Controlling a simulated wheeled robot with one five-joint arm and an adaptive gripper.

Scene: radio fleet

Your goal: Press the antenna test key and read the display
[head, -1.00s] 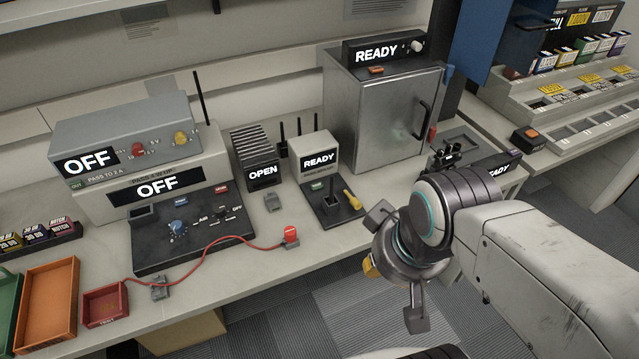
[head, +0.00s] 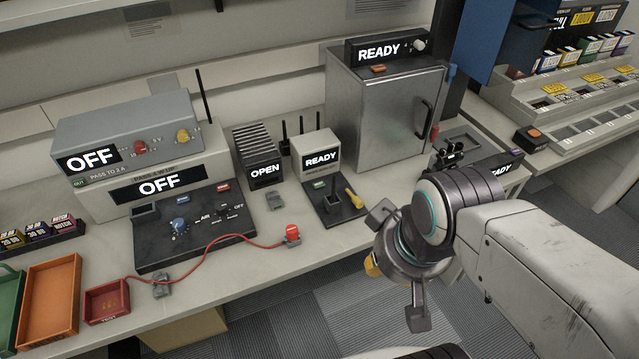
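A small beige unit with a display reading READY (head: 321,158) stands mid-bench, with short black antennas behind it. Its black base (head: 335,212) has a socket, a small green key (head: 318,184) and a yellow part (head: 353,198). I cannot read a label that marks the antenna test key. A finned box reading OPEN (head: 265,173) stands to its left. My gripper (head: 399,265) is in front of the bench, right of and nearer than the READY unit. Its fingers are spread apart, and nothing shows between them. A yellow part (head: 371,266) shows at its left edge; I cannot tell whose it is.
A grey test set with two OFF displays (head: 158,184) is at left, with a red cable (head: 215,248) across the front. Trays (head: 49,300) lie far left. A metal cabinet topped by another READY display (head: 379,52) stands behind. Another device reads READY (head: 501,168) at right.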

